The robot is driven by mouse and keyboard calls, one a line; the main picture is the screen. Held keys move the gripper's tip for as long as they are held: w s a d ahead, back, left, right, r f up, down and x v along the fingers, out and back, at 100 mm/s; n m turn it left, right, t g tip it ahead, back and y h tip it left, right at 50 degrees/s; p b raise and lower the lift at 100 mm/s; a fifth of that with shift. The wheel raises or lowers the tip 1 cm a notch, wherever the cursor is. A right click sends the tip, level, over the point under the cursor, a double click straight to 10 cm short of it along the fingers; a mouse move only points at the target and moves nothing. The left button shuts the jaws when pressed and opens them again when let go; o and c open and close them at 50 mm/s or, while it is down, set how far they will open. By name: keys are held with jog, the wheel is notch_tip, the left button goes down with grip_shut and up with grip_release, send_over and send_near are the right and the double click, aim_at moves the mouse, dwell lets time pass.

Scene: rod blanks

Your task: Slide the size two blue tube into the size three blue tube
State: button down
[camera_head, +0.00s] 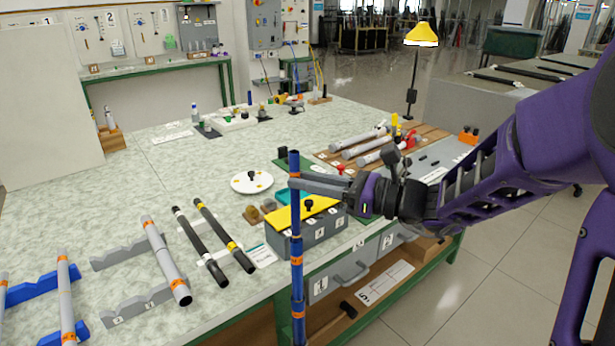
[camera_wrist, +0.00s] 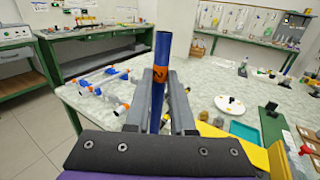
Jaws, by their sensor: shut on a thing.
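My gripper (camera_head: 296,184) is shut on an upright blue tube (camera_head: 294,212) near its upper end. In the wrist view the gripper (camera_wrist: 160,100) has one finger on each side of the blue tube (camera_wrist: 162,55), at an orange band. Below the held part, the head view shows a blue length with orange bands (camera_head: 297,280), in line with it and slightly wider, running out of the picture. It looks like one or more tubes around or below the held one. I cannot tell how deep any overlap is or read the size marks.
A grey box with a yellow top (camera_head: 305,232) stands close behind the tube. Black rods (camera_head: 201,245) and grey tubes (camera_head: 166,262) rest on holders to the left. A white disc (camera_head: 252,182) lies on the pale bench (camera_head: 130,200). Drawers (camera_head: 345,274) are below the bench edge.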

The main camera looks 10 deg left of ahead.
jog(key=shift+f, duration=0.65)
jog(key=c, duration=0.7)
grip_release()
jog(key=s+d, duration=0.1)
jog(key=d, duration=0.4)
jog(key=s+d+p, duration=0.1)
jog(key=d, duration=0.5)
jog(key=s+d, duration=0.1)
jog(key=d, duration=0.5)
jog(key=shift+s+p, duration=0.1)
jog(key=shift+p, duration=0.25)
